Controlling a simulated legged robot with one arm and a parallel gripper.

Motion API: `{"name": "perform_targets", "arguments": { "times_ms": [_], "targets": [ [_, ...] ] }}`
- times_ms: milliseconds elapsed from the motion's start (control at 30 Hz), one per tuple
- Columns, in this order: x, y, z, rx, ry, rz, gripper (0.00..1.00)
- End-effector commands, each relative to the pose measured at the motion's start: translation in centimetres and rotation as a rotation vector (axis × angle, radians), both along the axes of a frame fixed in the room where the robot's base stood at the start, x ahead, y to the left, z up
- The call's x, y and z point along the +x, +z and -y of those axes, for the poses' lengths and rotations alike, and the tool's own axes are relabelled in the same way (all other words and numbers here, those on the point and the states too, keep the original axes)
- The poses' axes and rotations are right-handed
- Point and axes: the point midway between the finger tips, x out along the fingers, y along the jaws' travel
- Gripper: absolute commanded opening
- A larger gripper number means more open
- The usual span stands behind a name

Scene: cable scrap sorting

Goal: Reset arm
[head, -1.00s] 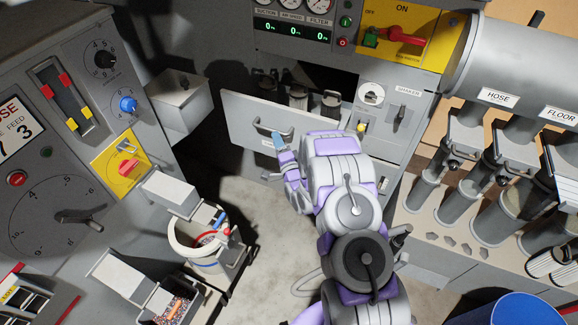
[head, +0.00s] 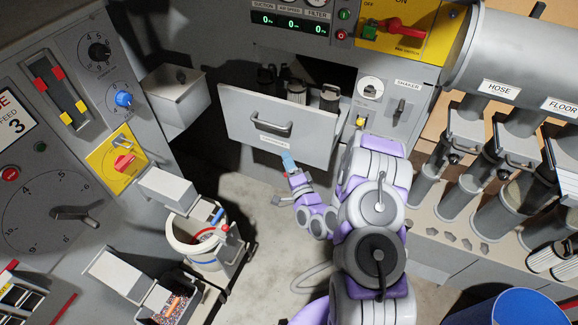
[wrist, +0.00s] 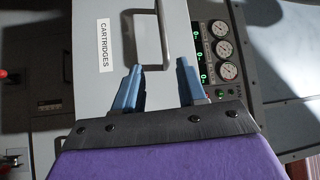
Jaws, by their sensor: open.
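My gripper (head: 288,164) is just below the front of the cartridges drawer (head: 255,118) in the head view. In the wrist view its two blue fingers (wrist: 160,82) stand apart with nothing between them. The drawer is pulled open, with several dark and metal cartridges (head: 299,92) standing inside. Its grey handle (head: 271,129) is above my gripper and apart from it. The wrist view shows the drawer front (wrist: 88,75) with its "CARTRIDGES" label and the handle (wrist: 166,35) beyond the fingertips.
A white bucket (head: 176,234) holding cable pieces and a bin of copper-coloured scrap (head: 172,306) stand at the lower left. A grey box (head: 181,100) sticks out left of the drawer. Hose tubes (head: 470,205) line the right. A blue barrel (head: 515,308) is at lower right.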

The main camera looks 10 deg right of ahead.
Motion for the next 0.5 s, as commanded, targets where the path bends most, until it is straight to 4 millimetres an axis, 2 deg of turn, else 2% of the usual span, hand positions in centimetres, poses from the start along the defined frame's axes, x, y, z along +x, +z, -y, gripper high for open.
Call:
{"name": "perform_targets", "arguments": {
  "times_ms": [167,500],
  "targets": [
    [-0.80,-0.04,0.17,0.002,-0.003,0.001,0.41],
    [-0.85,-0.05,0.11,0.001,-0.001,0.000,0.41]
  ]
}}
